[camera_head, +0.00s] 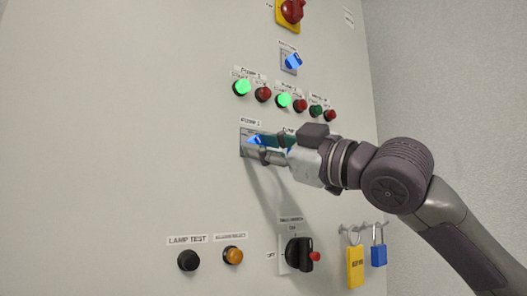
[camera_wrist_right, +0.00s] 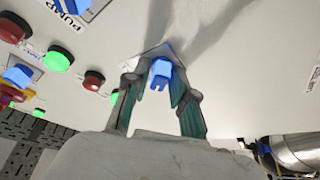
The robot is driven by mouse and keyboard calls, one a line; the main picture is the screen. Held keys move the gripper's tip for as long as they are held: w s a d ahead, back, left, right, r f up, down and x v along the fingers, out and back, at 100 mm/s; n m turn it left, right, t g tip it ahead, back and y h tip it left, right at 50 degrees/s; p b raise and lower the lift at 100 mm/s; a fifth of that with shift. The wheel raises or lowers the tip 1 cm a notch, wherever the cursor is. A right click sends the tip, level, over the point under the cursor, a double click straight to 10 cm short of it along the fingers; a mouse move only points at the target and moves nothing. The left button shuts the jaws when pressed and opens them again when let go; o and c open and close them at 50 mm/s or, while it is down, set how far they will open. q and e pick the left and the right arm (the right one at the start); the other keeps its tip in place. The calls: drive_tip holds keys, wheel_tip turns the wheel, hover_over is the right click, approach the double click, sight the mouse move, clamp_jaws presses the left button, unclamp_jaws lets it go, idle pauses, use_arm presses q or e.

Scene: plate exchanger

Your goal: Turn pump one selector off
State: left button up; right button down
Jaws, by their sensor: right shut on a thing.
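The pump one selector, a small blue knob (camera_head: 255,141) on a grey plate under a pump label, is on the panel's middle in the head view. In the right wrist view the blue knob (camera_wrist_right: 160,73) sits between my fingertips. My right gripper (camera_head: 262,149) reaches in from the right and is shut on this knob; its fingers also show in the wrist view (camera_wrist_right: 161,88). The fingers hide part of the knob and plate, so its exact setting is hard to read. My left gripper is not in view.
Lit green buttons (camera_head: 242,87) and red buttons (camera_head: 263,94) stand in a row above. Another blue selector (camera_head: 293,61) and a red rotary switch (camera_head: 291,11) are higher. Below are a black lamp test button (camera_head: 188,260), a black rotary switch (camera_head: 298,254) and a yellow padlock (camera_head: 355,266).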

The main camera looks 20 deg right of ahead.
drive_tip(key=m+t+h+b, duration=0.1)
drive_tip(key=m+b, duration=0.1)
drive_tip(key=m, duration=0.1)
drive_tip(key=m+t+h+b, duration=0.1)
drive_tip(key=m+b, duration=0.1)
drive_tip(key=m, duration=0.2)
drive_tip(key=m+t+h+b, duration=0.1)
drive_tip(key=m+h+b, duration=0.1)
drive_tip(key=m+b, duration=0.1)
drive_tip(key=shift+a+f+m, duration=0.1)
drive_tip(key=shift+a+m, duration=0.05)
drive_tip(key=shift+m, duration=0.35)
drive_tip(key=shift+h, duration=0.3)
drive_tip(key=c, duration=1.1)
unclamp_jaws()
drive_tip(key=shift+c, duration=0.2)
drive_tip(key=shift+s, duration=0.15)
drive_tip(key=v, duration=1.1)
drive_tip(key=shift+s+f, duration=0.25)
drive_tip(key=shift+f, duration=0.15)
